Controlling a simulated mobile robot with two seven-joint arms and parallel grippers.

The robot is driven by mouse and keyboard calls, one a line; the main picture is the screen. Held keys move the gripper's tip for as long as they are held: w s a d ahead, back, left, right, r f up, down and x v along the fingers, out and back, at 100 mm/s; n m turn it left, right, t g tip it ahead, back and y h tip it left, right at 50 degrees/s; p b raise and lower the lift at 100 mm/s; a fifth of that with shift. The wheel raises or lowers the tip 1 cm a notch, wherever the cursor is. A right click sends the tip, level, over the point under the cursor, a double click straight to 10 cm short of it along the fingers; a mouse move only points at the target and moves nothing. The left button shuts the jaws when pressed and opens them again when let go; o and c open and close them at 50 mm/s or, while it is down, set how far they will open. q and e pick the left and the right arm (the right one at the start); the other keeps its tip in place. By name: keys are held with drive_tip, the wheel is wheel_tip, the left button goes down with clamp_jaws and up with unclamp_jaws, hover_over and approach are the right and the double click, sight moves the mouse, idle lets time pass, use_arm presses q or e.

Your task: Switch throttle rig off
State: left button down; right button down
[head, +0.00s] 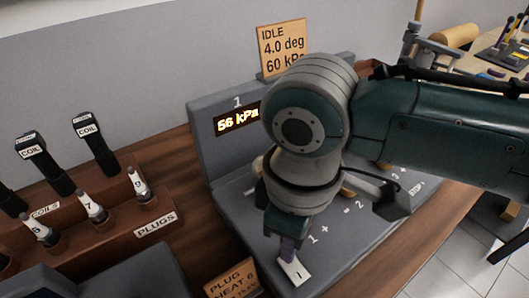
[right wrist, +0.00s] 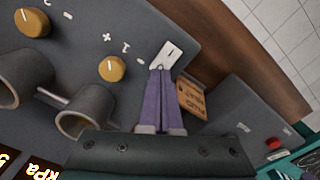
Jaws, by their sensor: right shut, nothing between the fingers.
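The throttle rig (head: 208,152) is a grey sloped console on the wooden bench, with a lit display (head: 236,119) reading 56 kPa. A small white switch (head: 295,271) with a dark mark sits near its front edge. The switch also shows in the right wrist view (right wrist: 171,52). My right gripper (head: 286,257) points down, its purple fingers together with nothing between them. In the right wrist view its fingertips (right wrist: 160,69) are right at the near end of the switch; I cannot tell whether they touch. My forearm and wrist hide much of the console. My left gripper is not in view.
Yellow knobs (right wrist: 112,69) and grey round cups (right wrist: 22,78) stand on the console near the gripper. An IDLE card (head: 283,48) stands behind it. A PLUG HEAT card (head: 232,281) is in front. Racks of coils (head: 88,128) and plugs (head: 94,208) are at left.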

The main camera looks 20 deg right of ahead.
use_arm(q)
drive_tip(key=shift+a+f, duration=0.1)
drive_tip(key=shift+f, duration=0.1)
use_arm(e)
drive_tip(key=shift+f, duration=0.25)
idle(0.3)
